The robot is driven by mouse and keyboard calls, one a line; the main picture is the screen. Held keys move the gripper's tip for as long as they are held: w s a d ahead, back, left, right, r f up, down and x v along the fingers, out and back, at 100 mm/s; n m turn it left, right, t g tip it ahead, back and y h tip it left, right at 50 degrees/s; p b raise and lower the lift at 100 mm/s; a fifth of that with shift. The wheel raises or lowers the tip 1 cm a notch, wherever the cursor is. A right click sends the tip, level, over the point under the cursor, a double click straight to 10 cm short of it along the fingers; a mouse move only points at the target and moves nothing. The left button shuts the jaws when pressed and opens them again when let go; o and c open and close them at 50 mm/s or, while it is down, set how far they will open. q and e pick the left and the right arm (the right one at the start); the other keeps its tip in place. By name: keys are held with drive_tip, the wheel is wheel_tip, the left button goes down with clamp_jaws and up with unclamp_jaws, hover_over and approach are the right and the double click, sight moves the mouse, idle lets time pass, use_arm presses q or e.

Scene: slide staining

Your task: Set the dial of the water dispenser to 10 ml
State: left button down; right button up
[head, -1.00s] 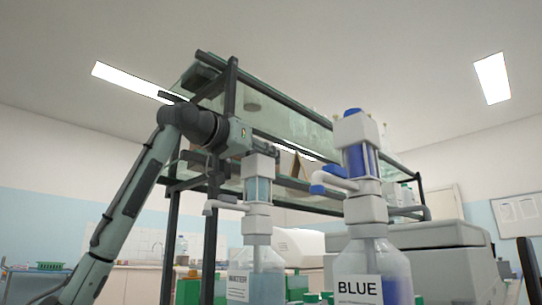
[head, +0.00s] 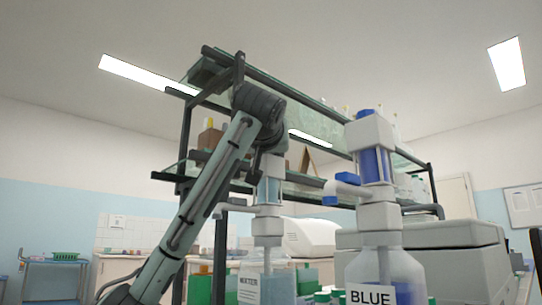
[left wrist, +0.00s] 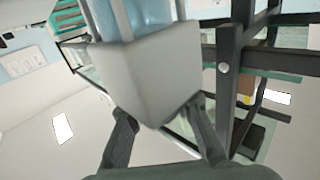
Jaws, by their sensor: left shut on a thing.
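The water dispenser (head: 268,225) stands on a bottle labelled WATER. It has a clear pale-blue cylinder with a grey-white block on top. My left gripper (left wrist: 162,115) has its two fingers on either side of this top block (left wrist: 152,75) in the left wrist view and is shut on it. In the head view my left arm and wrist cover part of the dispenser, and the fingertips are hard to make out. I cannot read any dial marking. My right gripper is not in view.
The blue dispenser (head: 378,215), on a bottle labelled BLUE, stands close by on the right. A dark-framed glass shelf (head: 322,108) rises behind the dispensers. Green containers (head: 308,276) stand near the bottles. A grey machine (head: 440,240) is at the right.

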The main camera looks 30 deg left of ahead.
use_arm(q)
drive_tip(key=shift+y, duration=0.3)
drive_tip(key=c, duration=1.3)
unclamp_jaws()
drive_tip(key=shift+v, duration=3.8)
drive_tip(key=shift+r, duration=0.1)
